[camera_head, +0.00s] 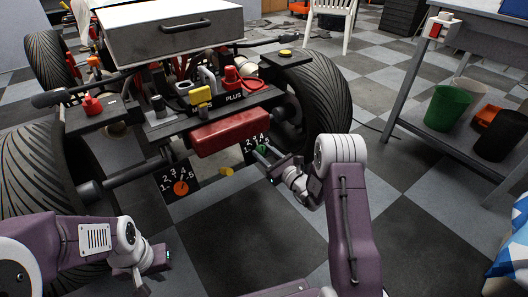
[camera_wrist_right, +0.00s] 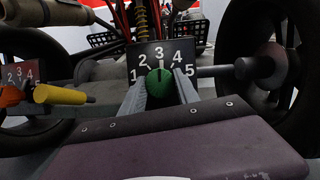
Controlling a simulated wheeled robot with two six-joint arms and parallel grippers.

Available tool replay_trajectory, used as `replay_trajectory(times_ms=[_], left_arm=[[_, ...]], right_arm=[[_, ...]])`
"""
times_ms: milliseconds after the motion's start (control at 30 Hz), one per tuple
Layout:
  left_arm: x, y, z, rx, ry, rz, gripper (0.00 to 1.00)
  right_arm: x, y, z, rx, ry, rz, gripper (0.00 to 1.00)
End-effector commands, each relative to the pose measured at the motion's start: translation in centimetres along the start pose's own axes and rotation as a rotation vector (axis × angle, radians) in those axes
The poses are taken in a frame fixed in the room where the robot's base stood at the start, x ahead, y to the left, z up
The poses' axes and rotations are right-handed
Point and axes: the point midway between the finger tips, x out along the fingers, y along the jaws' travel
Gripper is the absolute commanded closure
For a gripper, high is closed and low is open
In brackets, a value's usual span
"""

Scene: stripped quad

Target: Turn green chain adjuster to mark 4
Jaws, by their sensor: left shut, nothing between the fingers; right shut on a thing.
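The green chain adjuster (camera_head: 261,149) is a round knob on a dark plate numbered 1 to 5 (camera_wrist_right: 178,52), low on the quad's rear. My right gripper (camera_head: 267,160) is shut on the knob, which shows green between its fingers in the right wrist view (camera_wrist_right: 160,84). A small pale line above the knob lies near the 3; the exact setting is hard to read. My left gripper (camera_head: 153,262) is shut and empty, low at the left, away from both dials.
An orange knob (camera_head: 181,188) sits on a similar numbered plate to the left. A yellow peg (camera_head: 227,171) sticks out between the plates. The red box (camera_head: 230,131) is above, the rear tyre (camera_head: 327,100) to the right. The floor below is open.

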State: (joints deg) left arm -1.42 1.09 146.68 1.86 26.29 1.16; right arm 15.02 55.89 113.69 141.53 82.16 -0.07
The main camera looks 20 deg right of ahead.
Motion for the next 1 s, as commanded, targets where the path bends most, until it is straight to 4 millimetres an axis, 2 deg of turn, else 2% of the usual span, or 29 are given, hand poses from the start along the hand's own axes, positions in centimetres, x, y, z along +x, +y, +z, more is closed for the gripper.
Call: replay_trajectory(times_ms=[500,1000], left_arm=[[-4.3,0.1,-0.5,0.0,0.0,0.0,1.0],[-5.3,0.1,-0.6,0.0,0.0,0.0,1.0]], right_arm=[[0.0,0.2,0.3,0.33,0.005,-0.155,1.0],[-0.1,0.2,0.0,0.484,0.004,-0.228,1.0]])
